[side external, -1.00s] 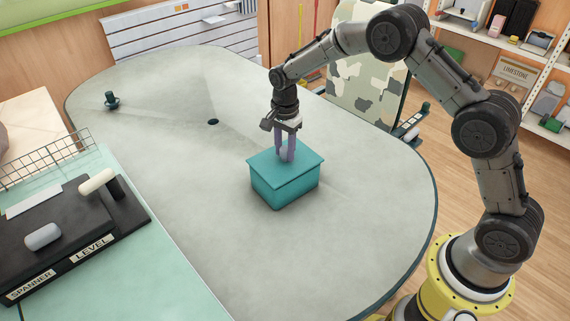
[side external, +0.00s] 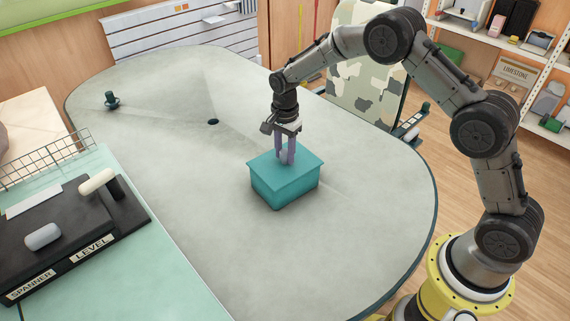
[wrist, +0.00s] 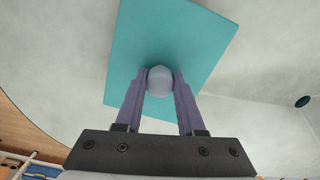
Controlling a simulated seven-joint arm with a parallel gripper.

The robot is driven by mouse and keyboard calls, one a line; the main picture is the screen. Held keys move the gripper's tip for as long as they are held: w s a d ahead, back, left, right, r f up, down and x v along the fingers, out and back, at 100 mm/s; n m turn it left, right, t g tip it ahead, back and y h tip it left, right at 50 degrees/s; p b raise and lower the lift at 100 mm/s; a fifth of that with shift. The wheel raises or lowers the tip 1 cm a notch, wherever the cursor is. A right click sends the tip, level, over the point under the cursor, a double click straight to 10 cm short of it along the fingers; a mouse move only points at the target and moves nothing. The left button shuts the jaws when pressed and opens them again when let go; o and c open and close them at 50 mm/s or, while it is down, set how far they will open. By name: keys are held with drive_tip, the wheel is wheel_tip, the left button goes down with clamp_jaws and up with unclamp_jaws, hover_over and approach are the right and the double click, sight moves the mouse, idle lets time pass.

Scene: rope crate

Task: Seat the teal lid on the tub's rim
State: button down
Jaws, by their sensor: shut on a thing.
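The teal lid (side external: 285,163) lies across the top of the teal tub (side external: 284,192) on the grey table. It looks roughly level and in line with the tub; whether a thin gap is left at the rim cannot be told. My gripper (side external: 286,158) points down above the lid, its purple fingers shut on the lid's pale round knob. In the wrist view the lid (wrist: 168,50) spreads beyond the fingertips, with the knob (wrist: 160,80) between the two fingers (wrist: 160,84). The tub is hidden under the lid there.
The grey table (side external: 180,150) is clear around the tub. A small dark hole (side external: 213,122) and a dark green knob-like piece (side external: 112,100) are farther off. A black tool tray (side external: 60,235) labelled SPANNER and LEVEL stands at left beside a wire basket (side external: 45,165).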

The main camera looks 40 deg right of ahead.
sight(285, 151)
drive_tip(key=shift+c, duration=2.2)
unclamp_jaws()
drive_tip(key=shift+f, duration=0.1)
wheel_tip(285, 151, up, 14)
